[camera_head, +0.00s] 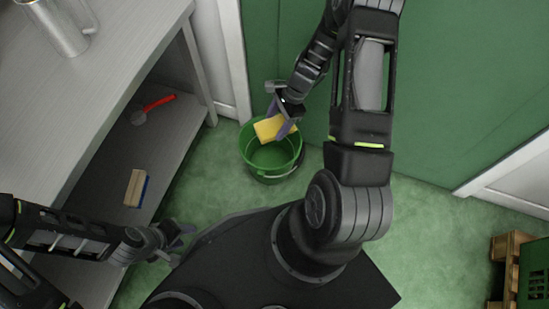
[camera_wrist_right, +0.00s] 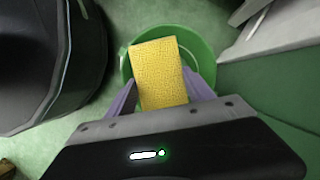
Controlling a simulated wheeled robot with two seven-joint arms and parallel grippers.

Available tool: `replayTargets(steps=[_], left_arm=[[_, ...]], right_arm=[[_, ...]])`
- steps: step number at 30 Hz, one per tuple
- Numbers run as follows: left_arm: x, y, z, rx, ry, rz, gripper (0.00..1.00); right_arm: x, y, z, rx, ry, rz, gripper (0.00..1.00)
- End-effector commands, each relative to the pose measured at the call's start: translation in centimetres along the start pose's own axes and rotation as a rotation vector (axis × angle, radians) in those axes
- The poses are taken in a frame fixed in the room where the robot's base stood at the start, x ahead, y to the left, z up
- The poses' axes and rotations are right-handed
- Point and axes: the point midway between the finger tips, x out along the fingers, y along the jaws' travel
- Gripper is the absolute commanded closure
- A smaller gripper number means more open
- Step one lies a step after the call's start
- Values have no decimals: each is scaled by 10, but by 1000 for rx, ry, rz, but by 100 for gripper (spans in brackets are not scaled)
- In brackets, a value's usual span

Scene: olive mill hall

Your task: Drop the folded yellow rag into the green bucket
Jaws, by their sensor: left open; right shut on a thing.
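The folded yellow rag (camera_head: 269,128) is held in my right gripper (camera_head: 283,122), which is shut on it. In the head view the rag overlaps the upper part of the green bucket's opening. The green bucket (camera_head: 270,175) stands on the floor and its visible inside looks empty. In the right wrist view the rag (camera_wrist_right: 159,74) sits between the two fingers, with the bucket rim (camera_wrist_right: 205,60) below and around it. How high the rag is above the rim I cannot tell. My left gripper (camera_head: 182,241) is open and empty at the lower left, away from the bucket.
A grey table (camera_head: 95,85) with a metal jug (camera_head: 62,25) stands at left. Its lower shelf holds a red-handled tool (camera_head: 157,103) and a brush (camera_head: 136,188). A green door (camera_head: 460,80) is behind the bucket. A wooden pallet (camera_head: 508,245) with a green crate (camera_head: 536,275) stands at right.

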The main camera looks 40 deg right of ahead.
Motion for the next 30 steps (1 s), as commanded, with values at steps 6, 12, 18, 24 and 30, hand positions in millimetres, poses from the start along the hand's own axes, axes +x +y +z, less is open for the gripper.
replayTargets(steps=[6,12,18,24,30], left_arm=[[24,-13,-5,-8,14,-6,60],[30,-15,-7,-9,21,-7,60],[30,-15,-7,-9,21,-7,60],[30,-15,-7,-9,21,-7,60],[30,-15,-7,-9,21,-7,60]], right_arm=[[28,0,-12,0,0,-1,77],[34,0,-14,0,0,-1,77],[34,0,-14,0,0,-1,77],[34,0,-14,0,0,0,28],[34,0,-14,0,0,0,14]])
